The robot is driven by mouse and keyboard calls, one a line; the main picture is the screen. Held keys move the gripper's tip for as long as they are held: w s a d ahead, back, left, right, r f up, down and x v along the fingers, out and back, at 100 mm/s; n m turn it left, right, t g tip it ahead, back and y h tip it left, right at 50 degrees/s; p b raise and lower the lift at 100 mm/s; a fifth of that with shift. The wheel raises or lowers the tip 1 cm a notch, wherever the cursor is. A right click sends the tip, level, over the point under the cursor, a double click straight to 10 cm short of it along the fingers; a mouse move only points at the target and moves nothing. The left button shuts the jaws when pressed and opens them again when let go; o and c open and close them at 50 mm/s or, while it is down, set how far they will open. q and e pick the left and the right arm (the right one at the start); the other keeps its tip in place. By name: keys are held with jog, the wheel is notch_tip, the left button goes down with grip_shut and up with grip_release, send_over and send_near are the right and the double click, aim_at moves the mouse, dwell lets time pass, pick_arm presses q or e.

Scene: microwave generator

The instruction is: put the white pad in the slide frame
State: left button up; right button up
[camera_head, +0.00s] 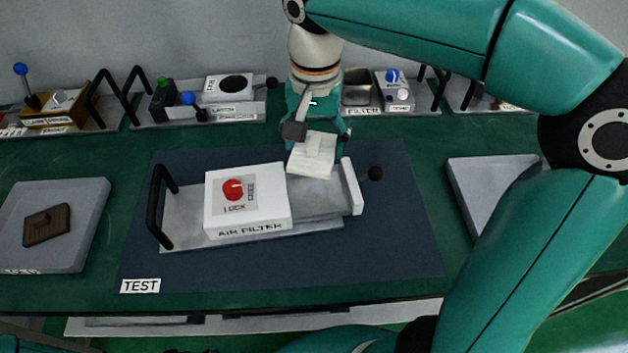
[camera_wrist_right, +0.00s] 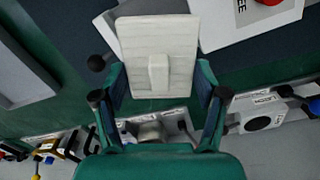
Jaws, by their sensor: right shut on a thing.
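The white pad (camera_head: 312,154) is held in my right gripper (camera_head: 319,133), tilted, at the rear of the pulled-out slide frame (camera_head: 318,199). The right wrist view shows the ribbed pad (camera_wrist_right: 157,38) with a raised tab, between the fingers of the right gripper (camera_wrist_right: 160,92). The slide frame sticks out to the right of the white AIR FILTER box (camera_head: 246,206) and ends in a white front plate with a black knob (camera_head: 375,173). The pad hides part of the slide frame's rear; I cannot tell whether they touch. My left gripper is not in view.
The filter unit stands on a dark TEST mat (camera_head: 400,245), with a black handle (camera_head: 158,205) at its left. A grey tray (camera_head: 92,225) with a brown pad is at left, another grey tray (camera_head: 475,190) at right. Several devices line the back.

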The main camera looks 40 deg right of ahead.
send_over(315, 192)
notch_tip(315, 192, down, 8)
jog(key=shift+r+b, duration=0.15)
jog(key=shift+b, duration=0.15)
notch_tip(315, 192, down, 3)
jog(key=shift+s+f, duration=0.1)
jog(key=shift+c, duration=1.2)
jog(key=shift+s+f, duration=0.1)
jog(key=shift+f, duration=0.05)
jog(key=shift+c, duration=1)
jog(key=o, duration=0.9)
jog(key=shift+o, duration=1)
jog(key=shift+w+f, duration=0.1)
jog(key=shift+w, duration=0.1)
jog(key=shift+r, duration=0.25)
notch_tip(315, 192, up, 12)
jog(key=shift+f+p, duration=0.1)
jog(key=shift+p, duration=0.4)
